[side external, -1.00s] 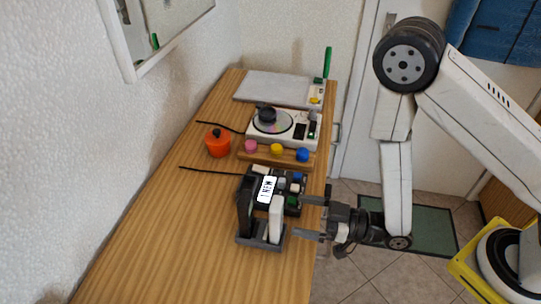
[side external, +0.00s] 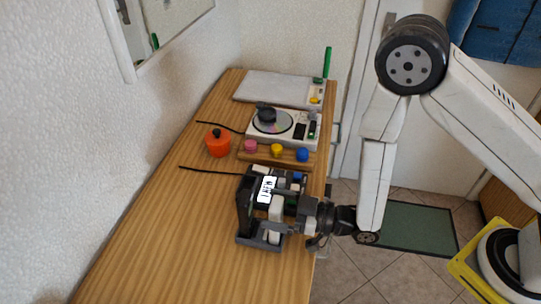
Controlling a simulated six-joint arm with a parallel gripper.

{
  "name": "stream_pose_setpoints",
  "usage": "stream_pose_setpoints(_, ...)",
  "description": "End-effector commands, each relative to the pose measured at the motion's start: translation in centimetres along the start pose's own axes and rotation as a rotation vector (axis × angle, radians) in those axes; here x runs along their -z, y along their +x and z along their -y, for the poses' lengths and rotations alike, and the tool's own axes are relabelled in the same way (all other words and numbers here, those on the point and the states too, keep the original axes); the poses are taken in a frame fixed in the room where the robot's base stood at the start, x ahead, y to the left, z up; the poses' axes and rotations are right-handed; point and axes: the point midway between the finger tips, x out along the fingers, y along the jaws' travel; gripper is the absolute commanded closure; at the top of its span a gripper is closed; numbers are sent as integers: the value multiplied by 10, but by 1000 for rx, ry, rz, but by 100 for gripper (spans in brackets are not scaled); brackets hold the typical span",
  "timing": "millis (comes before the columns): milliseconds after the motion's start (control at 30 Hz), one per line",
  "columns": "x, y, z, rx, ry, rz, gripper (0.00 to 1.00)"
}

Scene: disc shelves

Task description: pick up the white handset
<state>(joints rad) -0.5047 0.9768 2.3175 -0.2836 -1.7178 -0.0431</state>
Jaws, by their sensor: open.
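The white handset (side external: 276,208) stands upright in a dark grey cradle (side external: 246,240) at the front of the black desk unit. My gripper (side external: 279,215) has come in from the right and is open at the handset. Its near finger crosses in front of the handset and hides part of its middle. The far finger is mostly hidden behind the handset and among the unit's keys. I cannot tell whether either finger touches the handset.
The black unit with a lit display (side external: 267,190) sits just behind. An orange pot (side external: 218,143), a wooden rail with coloured knobs (side external: 265,158) and a disc player (side external: 255,134) stand further back. The wooden counter (side external: 180,230) is clear at left and in front.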

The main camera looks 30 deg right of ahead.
Motion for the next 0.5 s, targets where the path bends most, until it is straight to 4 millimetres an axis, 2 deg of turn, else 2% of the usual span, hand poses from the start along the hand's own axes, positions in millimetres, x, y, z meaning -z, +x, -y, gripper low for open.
stream_pose_setpoints(200,0,18,0,0,0,-1,0)
stream_pose_setpoints(500,0,18,0,0,0,1,0)
